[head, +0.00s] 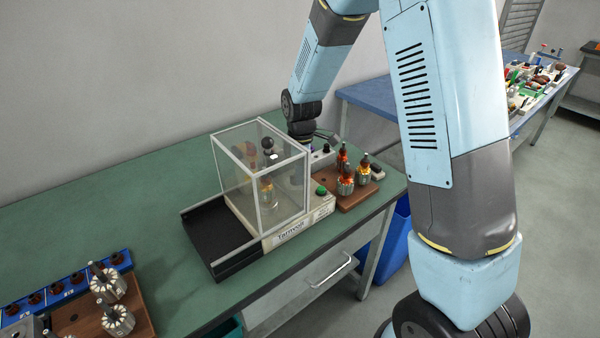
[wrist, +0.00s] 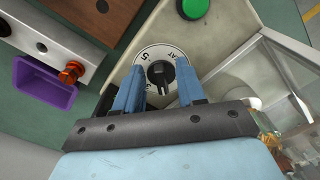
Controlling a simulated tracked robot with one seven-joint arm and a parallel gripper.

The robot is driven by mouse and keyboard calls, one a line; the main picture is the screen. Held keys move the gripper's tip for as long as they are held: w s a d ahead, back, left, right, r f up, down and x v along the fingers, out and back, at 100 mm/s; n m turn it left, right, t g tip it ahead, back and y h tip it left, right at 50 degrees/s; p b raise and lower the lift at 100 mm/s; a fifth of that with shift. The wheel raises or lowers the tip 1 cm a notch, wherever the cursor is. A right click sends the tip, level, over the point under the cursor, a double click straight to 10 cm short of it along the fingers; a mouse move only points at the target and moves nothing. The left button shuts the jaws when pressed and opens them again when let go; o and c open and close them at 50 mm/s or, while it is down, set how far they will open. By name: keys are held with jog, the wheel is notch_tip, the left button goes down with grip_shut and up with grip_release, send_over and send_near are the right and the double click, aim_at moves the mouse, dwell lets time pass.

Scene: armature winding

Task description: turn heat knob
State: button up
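The heat knob (wrist: 160,75) is black and sits in a white numbered dial (wrist: 147,56) on the cream top of the machine (wrist: 228,40). My gripper (wrist: 160,88) is open over the dial in the wrist view. Its two blue fingers stand on either side of the knob, with a visible gap to each side; I cannot tell their height above the dial. In the head view the machine (head: 284,234) stands on the green bench, and my arm reaches down behind its clear guard. The knob and my fingertips cannot be made out there.
The clear guard box (head: 258,215) stands close to my gripper. A green button (head: 321,190) is on the machine's front corner. A wooden block (head: 357,196) with wound armatures stands to its right. A purple tray (wrist: 42,85) shows in the wrist view.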

jog(key=shift+f, duration=0.25)
jog(key=shift+c, duration=0.3)
grip_shut()
